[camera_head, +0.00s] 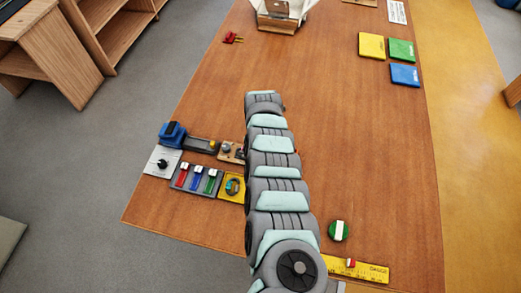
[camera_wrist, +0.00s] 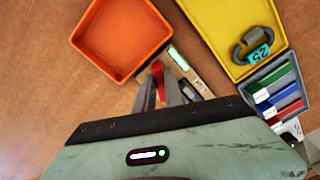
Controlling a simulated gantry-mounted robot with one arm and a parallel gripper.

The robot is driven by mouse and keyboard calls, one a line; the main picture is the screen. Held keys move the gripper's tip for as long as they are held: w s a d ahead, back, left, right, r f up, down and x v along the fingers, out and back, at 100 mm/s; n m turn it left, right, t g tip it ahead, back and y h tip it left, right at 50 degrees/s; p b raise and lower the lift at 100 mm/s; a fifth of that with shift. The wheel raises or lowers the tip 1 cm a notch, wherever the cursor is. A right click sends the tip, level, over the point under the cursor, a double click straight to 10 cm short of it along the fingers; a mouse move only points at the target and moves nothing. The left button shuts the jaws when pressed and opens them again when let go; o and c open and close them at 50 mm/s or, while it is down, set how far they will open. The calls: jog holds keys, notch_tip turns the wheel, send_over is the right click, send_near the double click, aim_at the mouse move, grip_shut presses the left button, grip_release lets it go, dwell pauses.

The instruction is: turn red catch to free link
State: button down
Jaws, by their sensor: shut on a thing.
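In the wrist view my gripper (camera_wrist: 161,84) is shut on a small red piece (camera_wrist: 157,70), which looks like the red catch. Its lower part is hidden between the grey fingers. A beige strip with a white-and-green label (camera_wrist: 178,58) lies just right of the fingers. A grey link with a teal tag marked 25 (camera_wrist: 254,48) lies in a yellow tray (camera_wrist: 215,30) at upper right, apart from my gripper. In the head view the yellow tray (camera_head: 223,195) shows left of my arm, which hides my gripper.
An orange open tray (camera_wrist: 78,38) sits left of my fingers in the wrist view. A grey tray (camera_wrist: 256,84) with red, blue and green pieces is at right.

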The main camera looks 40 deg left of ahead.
jog(key=m+p, duration=0.1)
jog(key=m, duration=0.5)
jog(key=shift+a+r, duration=0.1)
jog(key=shift+s+m, duration=0.1)
jog(key=shift+m, duration=2.8)
jog(key=c, duration=1.4)
grip_release()
jog(key=shift+c, duration=0.2)
